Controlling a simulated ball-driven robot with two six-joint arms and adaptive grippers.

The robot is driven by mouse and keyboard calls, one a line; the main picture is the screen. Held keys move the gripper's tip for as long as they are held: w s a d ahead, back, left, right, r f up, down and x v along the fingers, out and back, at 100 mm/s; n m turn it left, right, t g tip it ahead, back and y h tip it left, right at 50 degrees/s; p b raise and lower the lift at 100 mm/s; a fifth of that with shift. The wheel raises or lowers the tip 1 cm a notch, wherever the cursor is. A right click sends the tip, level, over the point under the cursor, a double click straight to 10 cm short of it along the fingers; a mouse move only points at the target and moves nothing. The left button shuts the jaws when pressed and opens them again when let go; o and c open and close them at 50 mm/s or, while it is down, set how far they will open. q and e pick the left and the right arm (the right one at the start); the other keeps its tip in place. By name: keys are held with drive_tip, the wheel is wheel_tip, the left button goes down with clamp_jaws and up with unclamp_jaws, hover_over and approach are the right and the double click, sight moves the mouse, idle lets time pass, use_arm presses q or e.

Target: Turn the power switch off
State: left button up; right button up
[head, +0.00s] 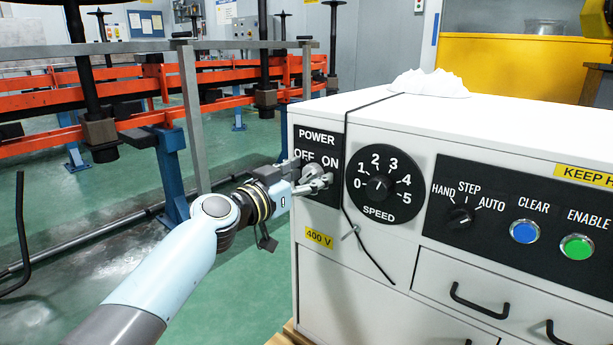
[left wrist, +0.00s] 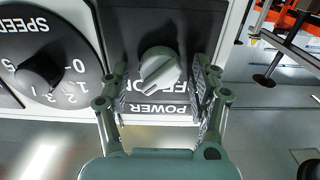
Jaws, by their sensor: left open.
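The power switch is a grey rotary knob (left wrist: 159,68) on the black POWER panel (head: 317,139) at the cabinet's left end. In the left wrist view the panel appears upside down. The knob's ridge slants, with its lower-left end towards the ON lettering; the OFF lettering is partly hidden. My left gripper (head: 318,180) is at the panel, just below the lettering, and hides most of the knob in the head view. In the left wrist view the left gripper (left wrist: 161,82) is open, one finger on each side of the knob; I cannot tell whether they touch it. My right gripper is not in view.
The speed dial (head: 380,184) is close right of the panel, and a black cable (head: 345,200) hangs between them. Further right are the mode selector (head: 461,217), blue CLEAR button (head: 524,231) and green ENABLE button (head: 577,247). Orange rails (head: 60,97) stand behind left.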

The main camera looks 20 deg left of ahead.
use_arm(q)
drive_tip(key=c, duration=1.1)
drive_tip(key=shift+c, duration=0.2)
drive_tip(key=shift+n, duration=0.4)
drive_tip(key=shift+a+f+n, duration=0.1)
drive_tip(key=shift+n, duration=0.9)
drive_tip(key=n, duration=0.8)
drive_tip(key=shift+a, duration=0.1)
drive_tip(key=n, duration=0.3)
drive_tip(key=shift+n, duration=0.3)
drive_tip(key=shift+f+n+p, duration=0.15)
drive_tip(key=shift+n+p, duration=0.25)
drive_tip(key=shift+n, duration=1.5)
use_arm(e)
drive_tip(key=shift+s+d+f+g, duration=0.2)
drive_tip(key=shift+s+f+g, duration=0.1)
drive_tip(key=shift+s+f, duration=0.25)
